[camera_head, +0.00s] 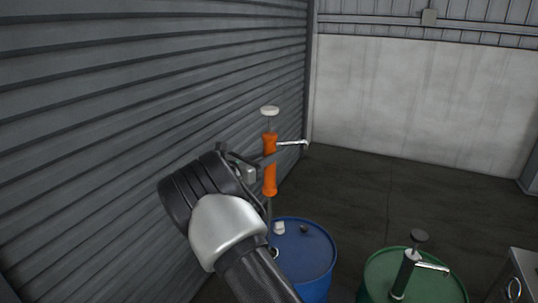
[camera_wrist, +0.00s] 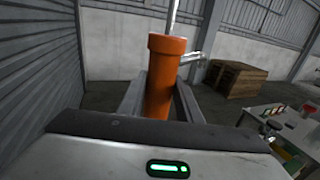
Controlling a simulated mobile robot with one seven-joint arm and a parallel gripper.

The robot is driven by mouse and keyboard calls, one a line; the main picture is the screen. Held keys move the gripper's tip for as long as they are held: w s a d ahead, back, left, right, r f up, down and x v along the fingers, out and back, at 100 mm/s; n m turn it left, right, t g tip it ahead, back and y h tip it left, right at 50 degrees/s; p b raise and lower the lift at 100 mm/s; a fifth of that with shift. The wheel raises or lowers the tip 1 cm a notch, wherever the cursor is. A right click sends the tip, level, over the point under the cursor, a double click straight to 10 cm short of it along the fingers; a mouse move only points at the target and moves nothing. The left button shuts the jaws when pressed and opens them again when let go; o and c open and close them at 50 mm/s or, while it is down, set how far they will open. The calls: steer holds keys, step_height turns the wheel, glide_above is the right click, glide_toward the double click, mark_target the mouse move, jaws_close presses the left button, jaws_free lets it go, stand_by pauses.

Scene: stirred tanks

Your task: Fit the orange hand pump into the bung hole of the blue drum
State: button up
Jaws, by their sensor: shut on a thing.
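The orange hand pump (camera_head: 270,165) has a pale top handle and a silver side spout. My gripper (camera_head: 262,161) is shut around its orange body and holds it upright. In the wrist view the orange pump body (camera_wrist: 164,80) stands between the two fingers of my gripper (camera_wrist: 160,100). The blue drum (camera_head: 305,262) stands below the pump in the head view. Its top shows a pale fitting at the back left and a small dark cap. The pump's thin tube runs down toward the left side of the drum, and my arm partly hides the drum there. I cannot tell whether the tube's end is in the hole.
A green drum (camera_head: 385,275) with a dark hand pump (camera_head: 408,268) stands to the right of the blue drum. A ribbed grey wall (camera_head: 130,90) runs close along the left. A bench (camera_wrist: 265,118) with small items and a wooden crate (camera_wrist: 236,80) show in the wrist view.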

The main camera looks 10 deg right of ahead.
steer(key=shift+f+b, duration=1.05)
steer(key=shift+f, duration=0.65)
steer(key=b, duration=0.4)
glide_above(269, 220)
steer(key=shift+w+f, duration=0.15)
steer(key=shift+f, duration=1.3)
steer(key=shift+w+f, duration=0.15)
steer(key=shift+f, duration=1.35)
steer(key=shift+f+b, duration=2.25)
steer(key=shift+f, duration=1.8)
steer(key=shift+f+b, duration=3.25)
steer(key=shift+f, duration=1.55)
steer(key=shift+f+b, duration=0.4)
steer(key=shift+f, duration=0.05)
